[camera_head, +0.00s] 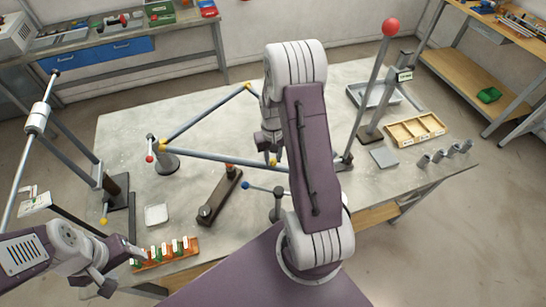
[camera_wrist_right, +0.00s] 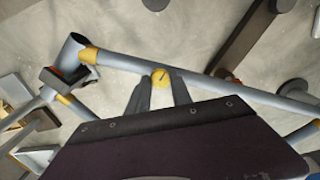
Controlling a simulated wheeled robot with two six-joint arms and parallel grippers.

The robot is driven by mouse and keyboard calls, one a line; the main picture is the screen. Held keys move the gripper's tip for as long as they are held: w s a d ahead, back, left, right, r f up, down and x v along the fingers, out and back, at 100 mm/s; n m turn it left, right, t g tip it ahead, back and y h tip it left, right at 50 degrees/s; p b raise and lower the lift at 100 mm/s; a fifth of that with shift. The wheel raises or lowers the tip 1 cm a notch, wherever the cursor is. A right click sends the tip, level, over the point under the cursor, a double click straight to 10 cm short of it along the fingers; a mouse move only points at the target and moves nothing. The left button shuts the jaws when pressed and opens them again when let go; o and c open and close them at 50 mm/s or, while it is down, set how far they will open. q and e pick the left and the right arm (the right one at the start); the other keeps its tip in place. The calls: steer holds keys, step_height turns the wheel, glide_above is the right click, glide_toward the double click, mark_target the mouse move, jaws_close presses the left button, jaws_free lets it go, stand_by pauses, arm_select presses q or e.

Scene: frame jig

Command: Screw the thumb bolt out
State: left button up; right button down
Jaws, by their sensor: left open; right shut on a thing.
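The thumb bolt has a round yellow head (camera_wrist_right: 160,78) with a dark line across it, seen in the right wrist view beside a long grey tube (camera_wrist_right: 220,86). My right gripper (camera_wrist_right: 161,84) is shut on this head, its fingertips on either side. In the head view a yellow spot (camera_head: 273,162) shows below my right gripper (camera_head: 270,153); my right arm hides much around it. The frame's grey tubes (camera_head: 220,160) have yellow end collars and stand above the table. My left gripper (camera_head: 120,268) is open and empty at the lower left, close to the table's front edge.
On the table (camera_head: 120,150) are a dark bar fixture (camera_head: 220,196), a small white tray (camera_head: 156,214), an orange rack (camera_head: 165,252), a wooden divided tray (camera_head: 415,129) and a red-balled lever (camera_head: 391,27). A blue-tipped rod (camera_head: 265,189) lies near my right arm.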

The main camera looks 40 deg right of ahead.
mark_target(273, 161)
steer(key=n, duration=0.5)
steer(key=shift+s, duration=0.1)
steer(key=shift+a+f, duration=0.1)
stand_by(0.4)
steer(key=c, duration=1.1)
jaws_free()
steer(key=shift+c, duration=0.2)
steer(key=shift+r, duration=0.3)
step_height(273, 161, up, 9)
steer(key=shift+f, duration=0.2)
